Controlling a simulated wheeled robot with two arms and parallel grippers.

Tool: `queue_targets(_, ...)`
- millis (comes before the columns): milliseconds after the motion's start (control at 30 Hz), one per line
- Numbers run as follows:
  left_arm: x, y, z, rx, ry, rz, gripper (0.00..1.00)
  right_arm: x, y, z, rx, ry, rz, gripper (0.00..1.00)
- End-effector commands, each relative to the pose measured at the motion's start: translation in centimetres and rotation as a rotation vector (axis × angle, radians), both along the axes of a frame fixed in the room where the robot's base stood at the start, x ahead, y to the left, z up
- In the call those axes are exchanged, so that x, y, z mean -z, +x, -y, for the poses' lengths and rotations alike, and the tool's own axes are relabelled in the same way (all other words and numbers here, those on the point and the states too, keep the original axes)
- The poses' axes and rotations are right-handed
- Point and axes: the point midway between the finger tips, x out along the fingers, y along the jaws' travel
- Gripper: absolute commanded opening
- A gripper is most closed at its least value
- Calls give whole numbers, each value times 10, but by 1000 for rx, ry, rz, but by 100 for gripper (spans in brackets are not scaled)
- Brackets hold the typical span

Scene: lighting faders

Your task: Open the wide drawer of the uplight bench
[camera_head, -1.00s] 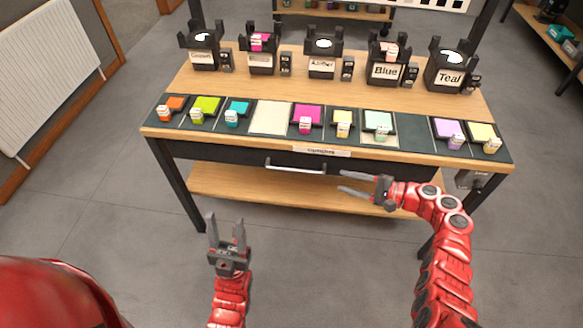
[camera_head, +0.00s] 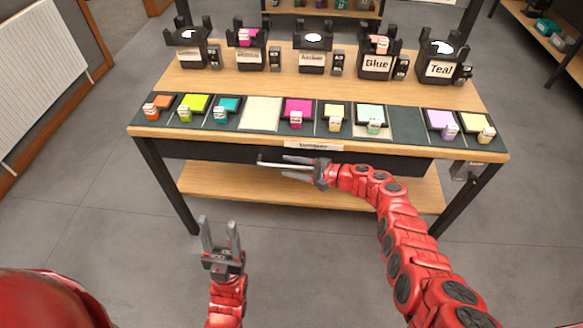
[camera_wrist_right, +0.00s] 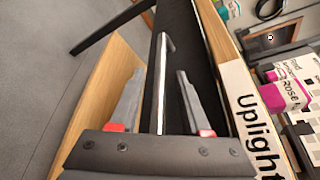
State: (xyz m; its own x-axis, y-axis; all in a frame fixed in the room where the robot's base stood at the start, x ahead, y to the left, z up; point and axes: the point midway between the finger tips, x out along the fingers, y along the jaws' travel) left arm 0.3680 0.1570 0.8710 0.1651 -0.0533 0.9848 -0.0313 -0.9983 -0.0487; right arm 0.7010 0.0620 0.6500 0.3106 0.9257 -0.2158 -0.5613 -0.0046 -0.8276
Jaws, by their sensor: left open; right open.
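The uplight bench (camera_head: 300,82) has a dark wide drawer (camera_head: 205,151) under its wooden front edge, and the drawer looks closed. A white label (camera_head: 313,145) is above it; in the right wrist view the label (camera_wrist_right: 248,115) reads "uplight". The drawer's silver bar handle (camera_wrist_right: 162,85) runs between the fingers of my open right gripper (camera_wrist_right: 160,73). My left gripper (camera_head: 219,220) is open and empty, in front of the bench and low.
Coloured trays with small labelled blocks line the bench front, such as a magenta one (camera_head: 298,108). Several black holders, including Teal (camera_head: 440,68), stand behind. A lower wooden shelf (camera_head: 225,182) lies beneath the drawer. Grey floor (camera_head: 110,235) is clear in front.

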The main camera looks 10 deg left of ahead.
Motion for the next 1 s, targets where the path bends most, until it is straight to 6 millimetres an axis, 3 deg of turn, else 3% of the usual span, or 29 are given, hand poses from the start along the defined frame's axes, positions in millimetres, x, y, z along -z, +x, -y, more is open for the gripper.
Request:
queue_targets(167, 0, 0, 0, 0, 0, 0, 50, 0, 0, 0, 0, 0, 0, 47)
queue_targets(433, 0, 0, 0, 0, 0, 0, 50, 0, 0, 0, -1, 1, 0, 0)
queue_targets(1000, 0, 0, 0, 0, 0, 0, 50, 0, 0, 1, -1, 1, -1, 0)
